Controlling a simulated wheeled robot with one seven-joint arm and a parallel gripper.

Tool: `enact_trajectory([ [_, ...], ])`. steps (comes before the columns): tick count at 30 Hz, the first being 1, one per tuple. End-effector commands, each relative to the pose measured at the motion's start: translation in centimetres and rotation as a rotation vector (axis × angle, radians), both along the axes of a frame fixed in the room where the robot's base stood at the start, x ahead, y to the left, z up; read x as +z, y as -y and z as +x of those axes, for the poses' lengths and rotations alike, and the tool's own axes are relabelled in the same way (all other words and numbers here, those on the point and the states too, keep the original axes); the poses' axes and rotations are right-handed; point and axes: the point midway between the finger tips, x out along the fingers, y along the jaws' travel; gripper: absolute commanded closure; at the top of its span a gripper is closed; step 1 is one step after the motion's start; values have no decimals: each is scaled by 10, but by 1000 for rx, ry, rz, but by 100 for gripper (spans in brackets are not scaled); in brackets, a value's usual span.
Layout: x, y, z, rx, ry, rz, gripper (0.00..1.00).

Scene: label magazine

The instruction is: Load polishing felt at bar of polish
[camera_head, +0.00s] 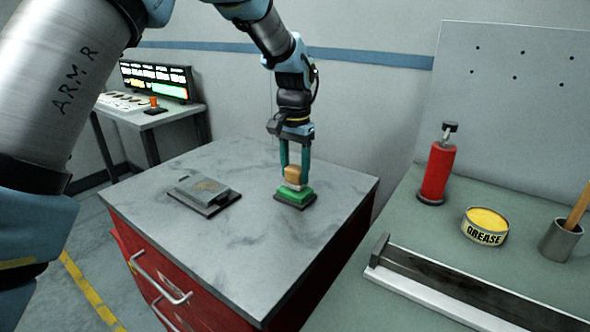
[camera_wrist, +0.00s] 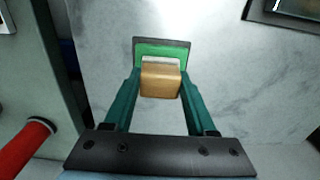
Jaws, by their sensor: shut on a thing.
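My gripper (camera_head: 294,170) points down over the cabinet top, its teal fingers shut on a tan block with a pale underside, which looks like the polishing felt (camera_head: 292,172). The block sits between the fingertips in the wrist view (camera_wrist: 160,82). Directly below it is the green bar of polish (camera_head: 289,194) on a dark base; its green face also shows in the wrist view (camera_wrist: 150,49). The pale underside is right at the green top; I cannot tell whether they touch. The block hides part of the bar.
A grey plate with a raised block (camera_head: 190,190) lies left on the marbled cabinet top (camera_head: 240,250). On the right bench stand a red cylinder (camera_head: 436,172), a grease tin (camera_head: 484,232), a grey cup (camera_head: 560,241) and a long rail (camera_head: 440,290). A console (camera_head: 155,82) is at the back left.

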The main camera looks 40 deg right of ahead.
Motion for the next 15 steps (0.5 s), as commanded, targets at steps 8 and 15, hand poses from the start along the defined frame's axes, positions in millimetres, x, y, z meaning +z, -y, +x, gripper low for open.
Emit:
enact_trajectory([
  [8, -1, 0, 0, 0, 0, 0, 88],
  [15, -4, 0, 0, 0, 0, 0, 88],
])
